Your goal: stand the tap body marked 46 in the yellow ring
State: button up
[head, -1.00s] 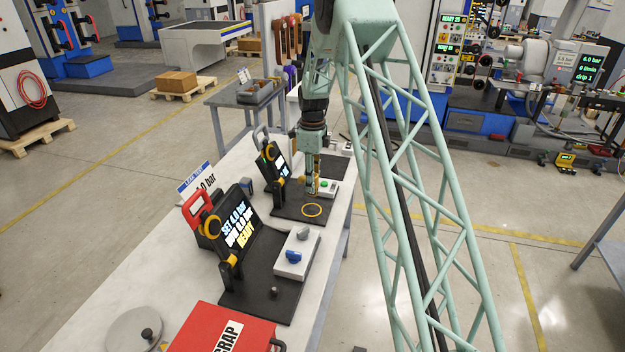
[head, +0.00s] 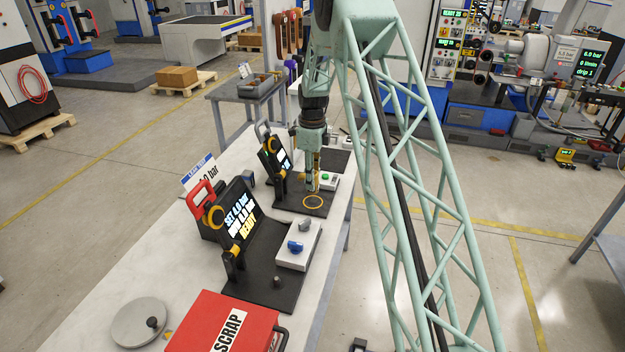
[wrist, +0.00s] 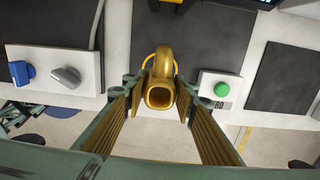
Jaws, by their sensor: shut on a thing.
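My gripper (head: 312,188) hangs over the black mat of the far station on the bench. It is shut on a brass tap body (wrist: 160,80), which sits between the two ribbed fingers in the wrist view with its square open end facing the camera. No number can be read on it. The yellow ring (head: 313,202) lies on the black mat, just below and in front of the fingertips in the head view. In the wrist view part of the ring (wrist: 146,61) shows behind the tap body, which hides the rest. I cannot tell whether the tap body touches the mat.
A box with a green button (wrist: 221,90) is close to the right finger in the wrist view. A grey box with blue and grey knobs (head: 299,246) is at the nearer station. Tilted screens (head: 238,215) stand along the bench. A red scrap box (head: 205,310) is nearest.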

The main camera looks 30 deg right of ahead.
jog(key=shift+f+b, duration=0.6)
jog(key=shift+f, duration=1.6)
jog(key=shift+f+b, duration=0.7)
jog(key=shift+f, duration=0.05)
dwell(2.0)
jog(key=o, duration=1.3)
jog(key=shift+c, duration=0.2)
jog(key=o, duration=0.5)
jog(key=shift+r, duration=0.1)
jog(key=shift+r+p, duration=1.05)
jog(key=shift+r, duration=2.35)
